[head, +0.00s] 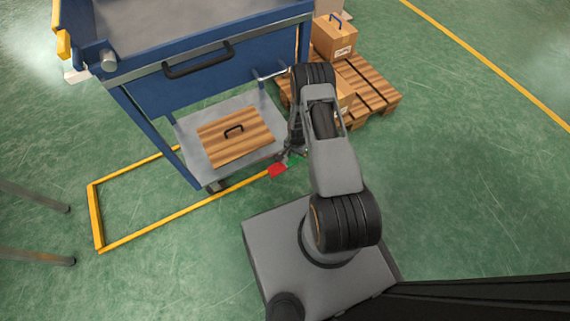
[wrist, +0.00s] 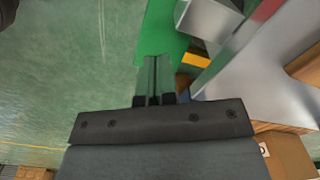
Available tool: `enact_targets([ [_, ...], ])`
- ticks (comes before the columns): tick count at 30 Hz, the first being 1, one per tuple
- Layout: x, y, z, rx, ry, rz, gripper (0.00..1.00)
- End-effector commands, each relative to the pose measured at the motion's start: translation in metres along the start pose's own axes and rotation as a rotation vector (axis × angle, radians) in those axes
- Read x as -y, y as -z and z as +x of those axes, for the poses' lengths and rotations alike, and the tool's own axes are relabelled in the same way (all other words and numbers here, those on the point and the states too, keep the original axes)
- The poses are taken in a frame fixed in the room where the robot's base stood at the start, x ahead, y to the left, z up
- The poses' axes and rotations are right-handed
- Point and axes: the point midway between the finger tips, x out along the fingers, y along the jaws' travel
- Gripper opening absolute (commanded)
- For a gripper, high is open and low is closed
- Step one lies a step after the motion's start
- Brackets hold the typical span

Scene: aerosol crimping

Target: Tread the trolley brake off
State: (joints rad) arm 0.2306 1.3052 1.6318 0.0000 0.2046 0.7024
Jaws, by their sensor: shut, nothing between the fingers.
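The blue trolley (head: 215,75) stands at the upper left of the head view. At its lower right corner, near the floor, a red pedal (head: 277,170) and a small green pedal (head: 297,160) show. My gripper (head: 287,157) is down beside these pedals, partly hidden by my arm. In the wrist view my gripper (wrist: 154,62) is shut and empty, its fingertips over a bright green plate (wrist: 158,28), seemingly the green pedal. I cannot tell whether they touch it. The red pedal does not clearly show there.
The trolley's lower shelf (head: 194,154) carries a wooden board (head: 222,150) with a black handle. A pallet (head: 372,85) with cardboard boxes (head: 335,38) stands behind my arm. A yellow floor frame (head: 150,228) lies around the trolley's foot. The floor at right is clear.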

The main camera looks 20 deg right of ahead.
Motion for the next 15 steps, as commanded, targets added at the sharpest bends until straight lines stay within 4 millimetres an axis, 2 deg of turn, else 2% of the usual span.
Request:
enact_targets([
  [15,0.000,0.000,0.011,0.000,0.000,0.000,0.00],
])
